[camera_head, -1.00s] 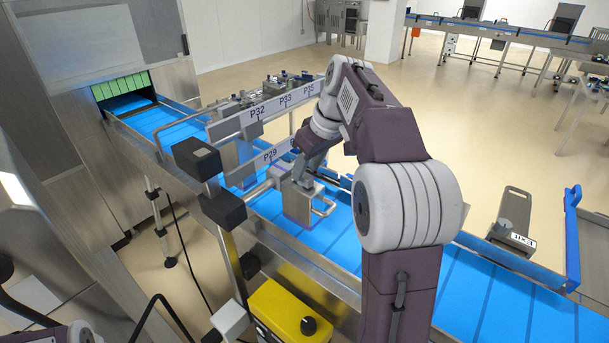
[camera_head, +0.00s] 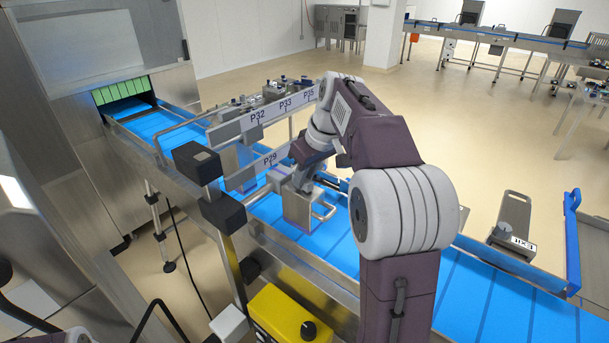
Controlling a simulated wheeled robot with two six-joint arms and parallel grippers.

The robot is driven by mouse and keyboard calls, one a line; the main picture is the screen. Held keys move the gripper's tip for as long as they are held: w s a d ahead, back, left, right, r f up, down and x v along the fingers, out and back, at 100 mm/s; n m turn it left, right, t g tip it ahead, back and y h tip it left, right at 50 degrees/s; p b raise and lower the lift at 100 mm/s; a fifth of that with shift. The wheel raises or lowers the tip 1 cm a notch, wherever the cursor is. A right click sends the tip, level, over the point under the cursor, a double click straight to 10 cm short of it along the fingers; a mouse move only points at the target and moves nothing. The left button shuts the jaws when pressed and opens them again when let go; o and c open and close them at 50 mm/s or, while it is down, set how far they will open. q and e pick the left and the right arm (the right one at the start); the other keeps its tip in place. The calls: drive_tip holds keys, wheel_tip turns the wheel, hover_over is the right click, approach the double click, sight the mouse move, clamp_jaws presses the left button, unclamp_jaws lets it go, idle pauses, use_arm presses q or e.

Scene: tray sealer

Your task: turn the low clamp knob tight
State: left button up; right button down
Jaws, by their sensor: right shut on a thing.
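My right gripper (camera_head: 297,184) reaches down at the low rail with the P29 label (camera_head: 269,161). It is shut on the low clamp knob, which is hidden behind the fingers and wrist. Just below the fingers is a metal block (camera_head: 297,210) with a wire handle, over the blue belt. The upper rail (camera_head: 262,113) carries the labels P32, P33 and P35. My left gripper is not in view.
The blue conveyor belt (camera_head: 470,290) runs from the green-curtained opening (camera_head: 122,89) to the lower right. Black blocks on a post (camera_head: 197,162) stand left of the rails. A yellow box (camera_head: 283,314) with a black knob sits in front.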

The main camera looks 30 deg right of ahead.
drive_tip(key=m, duration=0.2)
drive_tip(key=m+h+p, duration=0.1)
drive_tip(key=shift+a+r+m, duration=0.2)
drive_tip(key=shift+m, duration=0.2)
drive_tip(key=m+h+p, duration=0.2)
drive_tip(key=m, duration=0.2)
drive_tip(key=shift+w+a+m, duration=0.1)
drive_tip(key=shift+m, duration=0.2)
drive_tip(key=m+p, duration=0.1)
drive_tip(key=m, duration=0.1)
drive_tip(key=m+g+h+p, duration=0.1)
drive_tip(key=m, duration=0.1)
drive_tip(key=shift+w+g+h, duration=0.1)
drive_tip(key=shift+g+h, duration=0.2)
drive_tip(key=shift+f+m+g+h+p, duration=0.1)
drive_tip(key=shift+m+g+h+p, duration=0.3)
drive_tip(key=shift+m+p, duration=0.9)
drive_tip(key=shift+m+b, duration=0.35)
drive_tip(key=shift+m, duration=0.25)
drive_tip(key=c, duration=1.3)
unclamp_jaws()
drive_tip(key=shift+a, duration=0.1)
drive_tip(key=v, duration=0.9)
drive_tip(key=shift+w+p, duration=0.1)
drive_tip(key=shift+p, duration=0.25)
